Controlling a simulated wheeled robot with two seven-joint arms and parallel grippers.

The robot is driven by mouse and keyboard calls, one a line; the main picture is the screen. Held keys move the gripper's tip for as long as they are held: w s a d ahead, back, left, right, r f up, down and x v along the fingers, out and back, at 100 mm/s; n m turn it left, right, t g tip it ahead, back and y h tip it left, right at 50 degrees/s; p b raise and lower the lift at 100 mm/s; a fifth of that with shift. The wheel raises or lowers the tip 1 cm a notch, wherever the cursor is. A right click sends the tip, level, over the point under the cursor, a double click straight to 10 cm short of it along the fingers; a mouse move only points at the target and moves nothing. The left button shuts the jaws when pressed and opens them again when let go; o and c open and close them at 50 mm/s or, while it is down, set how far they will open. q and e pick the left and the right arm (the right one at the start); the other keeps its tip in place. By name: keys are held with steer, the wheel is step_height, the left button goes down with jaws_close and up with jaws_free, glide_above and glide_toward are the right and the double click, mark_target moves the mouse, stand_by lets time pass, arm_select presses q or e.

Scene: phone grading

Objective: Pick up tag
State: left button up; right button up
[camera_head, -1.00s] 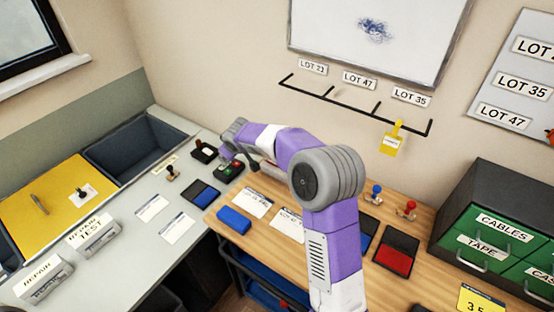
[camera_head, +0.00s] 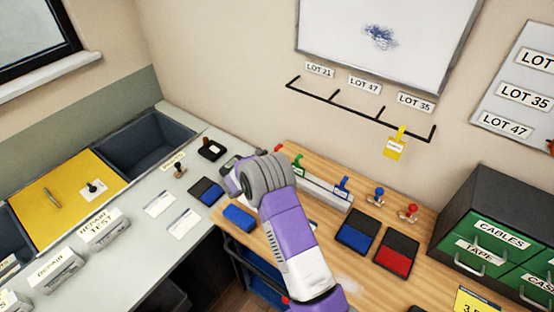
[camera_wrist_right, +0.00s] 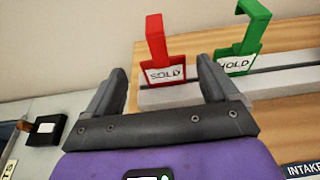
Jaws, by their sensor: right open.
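A red tag marked SOLD (camera_wrist_right: 164,72) stands upright in a pale rack (camera_wrist_right: 280,82) in the right wrist view. A green tag marked HOLD (camera_wrist_right: 238,62) stands to its right. In the head view the red tag (camera_head: 278,148), green tag (camera_head: 298,162) and a blue tag (camera_head: 342,187) stand along the rack (camera_head: 318,192). A yellow tag (camera_head: 395,149) hangs on the wall rail. My right gripper (camera_wrist_right: 160,85) is open and empty, with the red tag showing between its fingers, apparently beyond them. My left gripper is out of view.
Blue (camera_head: 358,231) and red (camera_head: 396,256) ink pads lie on the wooden bench, with blue (camera_head: 376,196) and red (camera_head: 408,213) stamps behind them. A drawer cabinet (camera_head: 500,215) stands at the right. A black stamp pad (camera_head: 211,150) sits on the grey counter.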

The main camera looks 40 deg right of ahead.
steer(key=x, duration=0.5)
steer(key=shift+s+d+r, duration=0.1)
steer(key=shift+d+r, duration=0.05)
steer(key=shift+d, duration=0.15)
